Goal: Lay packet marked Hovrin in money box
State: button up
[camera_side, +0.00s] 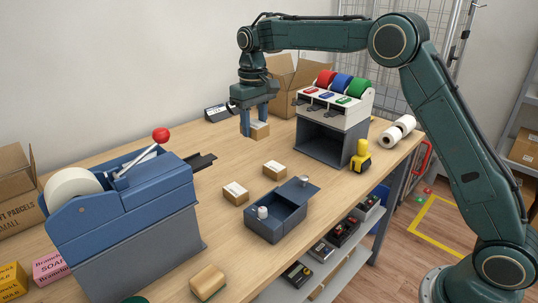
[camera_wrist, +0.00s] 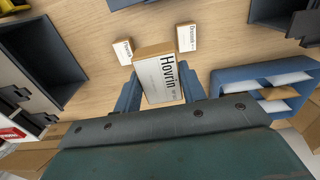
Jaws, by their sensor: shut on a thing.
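My gripper (camera_side: 256,130) is shut on a small brown packet (camera_side: 260,131) and holds it above the rear part of the counter. In the wrist view, the packet's white label (camera_wrist: 160,77) reads Hovrin, and the fingers (camera_wrist: 157,88) are on both its sides. The money box (camera_side: 275,219) is a dark blue-grey box standing on the counter, forward and right of my gripper. Its top is partly open, with a flat lid panel (camera_side: 297,190) toward the back right.
Two other labelled packets (camera_side: 235,193) (camera_side: 274,169) lie on the counter between my gripper and the money box. A blue machine with a red-knobbed lever (camera_side: 161,135) stands left.

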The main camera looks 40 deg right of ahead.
jog(key=s+a+f, duration=0.2)
jog(key=s+f, duration=0.1)
jog(key=s, duration=0.3)
jog(key=s+a+f, duration=0.2)
jog(key=s+f, duration=0.1)
jog(key=s, duration=0.3)
jog(key=shift+s+f, duration=0.2)
jog(key=shift+f, duration=0.2)
jog(key=shift+f, duration=0.2)
send_over(278, 217)
jog(key=shift+f, duration=3.1)
jog(key=o, duration=1.1)
jog(key=shift+a, duration=0.1)
jog(key=shift+r, duration=0.1)
